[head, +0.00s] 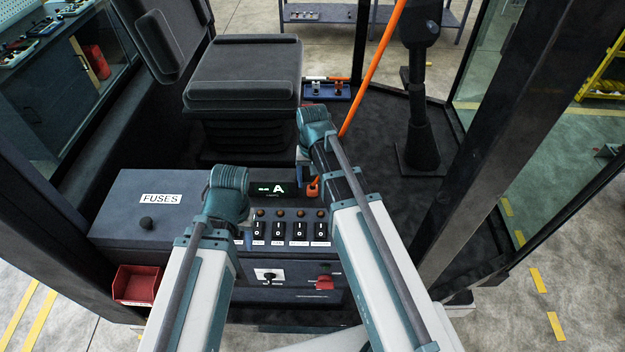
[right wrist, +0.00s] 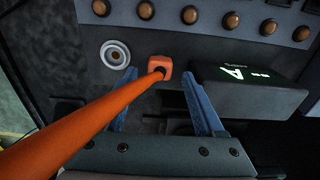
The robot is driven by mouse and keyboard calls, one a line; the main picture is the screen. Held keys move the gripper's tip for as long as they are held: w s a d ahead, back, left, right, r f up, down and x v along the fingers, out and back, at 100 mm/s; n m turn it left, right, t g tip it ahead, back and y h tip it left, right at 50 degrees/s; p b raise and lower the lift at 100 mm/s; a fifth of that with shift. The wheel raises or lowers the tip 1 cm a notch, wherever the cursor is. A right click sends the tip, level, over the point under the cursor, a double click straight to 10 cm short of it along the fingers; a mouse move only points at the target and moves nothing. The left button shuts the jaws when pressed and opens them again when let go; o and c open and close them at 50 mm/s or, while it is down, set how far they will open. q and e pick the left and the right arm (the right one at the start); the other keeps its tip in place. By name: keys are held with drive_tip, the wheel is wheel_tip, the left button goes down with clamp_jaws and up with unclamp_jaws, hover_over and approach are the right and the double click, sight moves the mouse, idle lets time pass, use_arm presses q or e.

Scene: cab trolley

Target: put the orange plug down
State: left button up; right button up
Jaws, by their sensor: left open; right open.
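The orange plug (right wrist: 162,67) is on the dark console, with its orange cable running toward the lower left in the right wrist view. It also shows in the head view (head: 313,188), to the right of the lit display. My right gripper (right wrist: 159,76) is open, its two blue fingers on either side of the plug with gaps between. A round pale socket (right wrist: 115,54) is beside the plug, left of it in the wrist view, and looks empty. My left gripper (head: 228,195) is open over the console left of the display; its fingers are mostly hidden by its wrist.
The console (head: 160,188) carries a lit display (head: 272,189), a row of orange buttons and rocker switches (head: 298,230). A red bin (head: 137,284) hangs at its left. A seat (head: 245,75) stands behind. The orange cable (head: 372,72) rises past my right arm.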

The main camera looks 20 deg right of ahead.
sight(313, 187)
wheel_tip(313, 187, up, 5)
drive_tip(key=p, duration=0.3)
drive_tip(key=shift+p, duration=0.4)
use_arm(q)
wheel_tip(313, 187, up, 5)
drive_tip(key=shift+f, duration=0.15)
use_arm(e)
drive_tip(key=s+a+n+h, duration=0.1)
drive_tip(key=s+a+n, duration=0.5)
drive_tip(key=s+a, duration=0.4)
drive_tip(key=s, duration=0.4)
drive_tip(key=shift+s+a+n, duration=0.2)
drive_tip(key=shift+a+n, duration=0.05)
drive_tip(key=shift+n, duration=0.05)
use_arm(q)
drive_tip(key=shift+s, duration=0.1)
use_arm(e)
drive_tip(key=shift+f, duration=0.1)
